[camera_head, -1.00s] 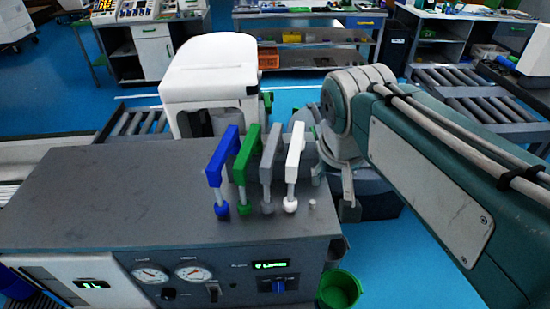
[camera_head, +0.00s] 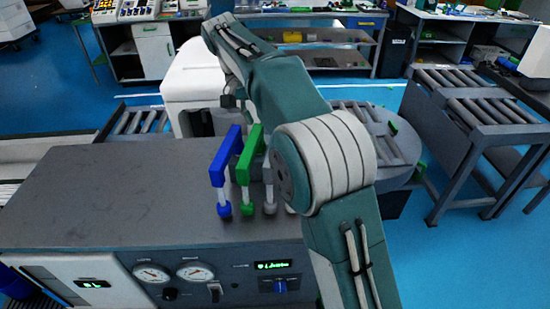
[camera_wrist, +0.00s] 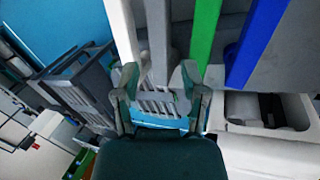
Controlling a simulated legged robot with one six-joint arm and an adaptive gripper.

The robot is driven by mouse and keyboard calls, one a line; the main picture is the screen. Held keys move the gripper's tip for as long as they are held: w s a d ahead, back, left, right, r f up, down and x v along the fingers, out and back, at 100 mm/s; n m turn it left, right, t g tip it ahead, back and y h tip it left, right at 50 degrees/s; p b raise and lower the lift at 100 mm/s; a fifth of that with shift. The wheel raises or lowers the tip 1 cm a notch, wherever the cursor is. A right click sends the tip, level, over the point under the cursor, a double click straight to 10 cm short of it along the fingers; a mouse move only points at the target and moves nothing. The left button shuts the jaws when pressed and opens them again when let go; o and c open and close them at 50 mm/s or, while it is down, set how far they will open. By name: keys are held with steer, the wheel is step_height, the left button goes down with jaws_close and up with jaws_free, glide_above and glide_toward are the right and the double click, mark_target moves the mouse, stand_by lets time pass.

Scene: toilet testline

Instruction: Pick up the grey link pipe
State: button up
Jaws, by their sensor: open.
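The grey link pipe (camera_head: 268,192) stands upright on the grey bench, with its upper part mostly hidden behind my arm in the head view. In the wrist view the grey pipe (camera_wrist: 158,35) runs up from between my fingers, between the white pipe (camera_wrist: 123,28) and the green pipe (camera_wrist: 206,30). My gripper (camera_wrist: 159,82) is open and empty, its two fingers spread below the grey pipe in that picture. I cannot tell the exact gap between fingers and pipe.
The blue pipe (camera_head: 222,172) stands left of the green one on the bench top (camera_head: 110,195). The white toilet unit (camera_head: 190,75) is behind the bench. A roller conveyor (camera_head: 470,95) is at the right. The bench's left side is clear.

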steer(key=x, duration=0.2)
steer(key=d+x, duration=0.1)
steer(key=x, duration=0.2)
steer(key=shift+d, duration=0.2)
step_height(320, 180, down, 5)
steer(key=shift+s+d, duration=0.15)
steer(key=shift+d+f, duration=0.2)
steer(key=shift+f, duration=0.1)
steer(key=shift+d, duration=0.2)
steer(key=shift+c, duration=0.6)
jaws_close()
